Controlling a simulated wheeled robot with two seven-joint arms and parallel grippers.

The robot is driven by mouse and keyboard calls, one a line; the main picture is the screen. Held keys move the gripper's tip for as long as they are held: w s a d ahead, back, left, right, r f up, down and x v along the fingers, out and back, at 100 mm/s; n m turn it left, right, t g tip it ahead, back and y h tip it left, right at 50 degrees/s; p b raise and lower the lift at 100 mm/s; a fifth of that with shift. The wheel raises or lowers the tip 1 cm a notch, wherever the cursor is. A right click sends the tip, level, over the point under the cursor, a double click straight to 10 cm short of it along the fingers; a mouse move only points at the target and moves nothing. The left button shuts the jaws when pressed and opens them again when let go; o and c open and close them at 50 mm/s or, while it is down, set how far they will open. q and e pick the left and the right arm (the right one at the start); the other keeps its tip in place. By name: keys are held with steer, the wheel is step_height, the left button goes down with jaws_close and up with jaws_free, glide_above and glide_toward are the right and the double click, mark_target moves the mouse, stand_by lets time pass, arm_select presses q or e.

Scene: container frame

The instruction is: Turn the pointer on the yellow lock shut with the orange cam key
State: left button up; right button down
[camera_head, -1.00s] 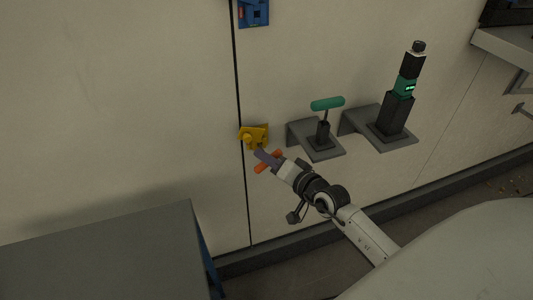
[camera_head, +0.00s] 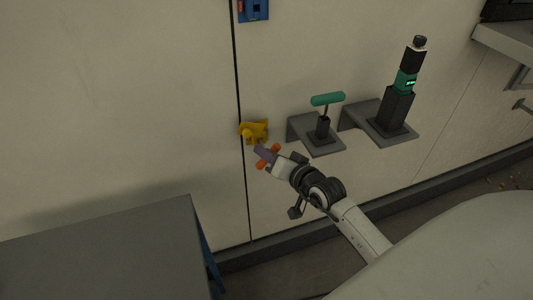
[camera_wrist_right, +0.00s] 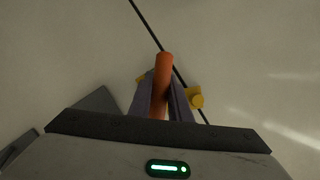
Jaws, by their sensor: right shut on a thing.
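The yellow lock (camera_head: 254,132) is fixed on the pale wall beside a dark vertical seam. It also shows in the right wrist view (camera_wrist_right: 196,98), partly hidden behind the key and fingers. My right gripper (camera_head: 264,154) is shut on the orange cam key (camera_head: 275,149), just below and right of the lock in the head view. In the right wrist view the orange handle (camera_wrist_right: 162,85) lies between the two purple-grey fingers. The key's tip and the lock's pointer cannot be made out, so I cannot tell whether they touch. My left gripper is not in view.
A green T-handled tool (camera_head: 327,99) stands on a grey wall bracket (camera_head: 323,147) right of the lock. A dark and green tool (camera_head: 402,92) stands on another bracket. A blue fixture (camera_head: 253,10) is above; a grey table (camera_head: 100,255) is at lower left.

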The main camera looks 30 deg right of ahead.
steer(key=shift+s+a, duration=0.25)
steer(key=shift+s, duration=0.9)
steer(key=shift+s+a, duration=0.3)
steer(key=shift+s, duration=0.8)
steer(key=shift+s+a, duration=0.25)
steer(key=shift+s, duration=0.9)
steer(key=c, duration=2.3)
jaws_free()
jaws_close()
steer(key=s+a, duration=0.2)
steer(key=s, duration=0.5)
steer(key=shift+s, duration=0.4)
